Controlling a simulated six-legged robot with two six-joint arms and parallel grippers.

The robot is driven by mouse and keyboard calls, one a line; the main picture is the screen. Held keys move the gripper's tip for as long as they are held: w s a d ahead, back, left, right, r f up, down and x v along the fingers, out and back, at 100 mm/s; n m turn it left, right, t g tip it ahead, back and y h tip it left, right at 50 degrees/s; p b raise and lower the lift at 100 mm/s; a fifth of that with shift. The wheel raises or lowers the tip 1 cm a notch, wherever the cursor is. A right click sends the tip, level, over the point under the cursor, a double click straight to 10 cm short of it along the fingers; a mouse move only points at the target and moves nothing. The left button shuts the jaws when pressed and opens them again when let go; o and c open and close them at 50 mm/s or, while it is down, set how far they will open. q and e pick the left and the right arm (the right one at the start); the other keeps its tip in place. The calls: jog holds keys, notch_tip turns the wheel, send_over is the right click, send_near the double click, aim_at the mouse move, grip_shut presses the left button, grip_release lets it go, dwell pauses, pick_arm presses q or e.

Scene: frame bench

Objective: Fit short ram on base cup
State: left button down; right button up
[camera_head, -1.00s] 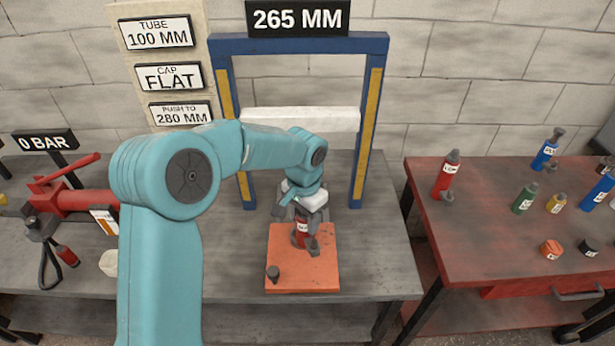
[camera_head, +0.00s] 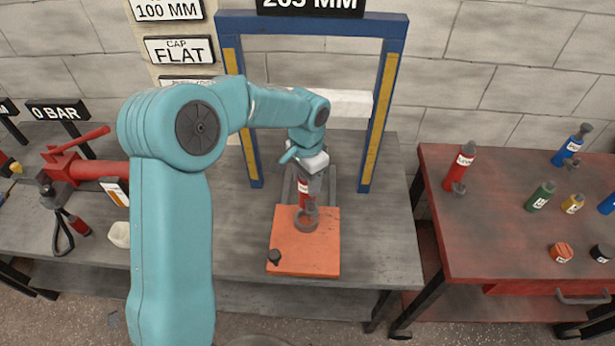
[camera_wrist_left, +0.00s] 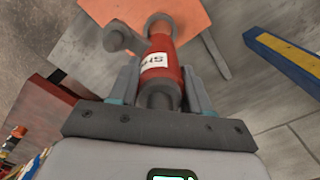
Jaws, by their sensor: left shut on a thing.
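My left gripper (camera_head: 311,184) is shut on the upper end of the red short ram (camera_head: 305,197). The ram has a white label and a grey side coupling, and hangs about upright over the orange plate. It also shows between the jaws in the left wrist view (camera_wrist_left: 163,83). The base cup (camera_head: 306,221), a dark grey ring on the plate, is just below the ram's lower end. A grey ring shows around that end in the wrist view (camera_wrist_left: 159,21). I cannot tell whether the ram is seated in the cup or apart from it. My right gripper is out of view.
The orange plate (camera_head: 290,255) carries a small dark knob (camera_head: 274,257). The blue frame (camera_head: 390,110) stands behind with a white bar across it. A red hand pump (camera_head: 90,170) is on the left. A red table (camera_head: 500,225) at right holds several rams and caps.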

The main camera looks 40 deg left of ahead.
aim_at(305, 194)
pick_arm(q)
jog(key=shift+f, duration=0.2)
jog(key=shift+s+a+f+b, duration=0.15)
jog(key=shift+s+f+b, duration=0.15)
jog(key=shift+f+b, duration=0.55)
jog(key=shift+b, duration=0.05)
jog(key=shift+w+f+b, duration=0.25)
jog(key=shift+f+b, duration=0.35)
jog(key=shift+f, duration=0.65)
jog(key=shift+s+f+b, duration=0.2)
jog(key=shift+f+b, duration=0.1)
jog(key=shift+b, duration=0.25)
jog(key=shift+w+f, duration=0.15)
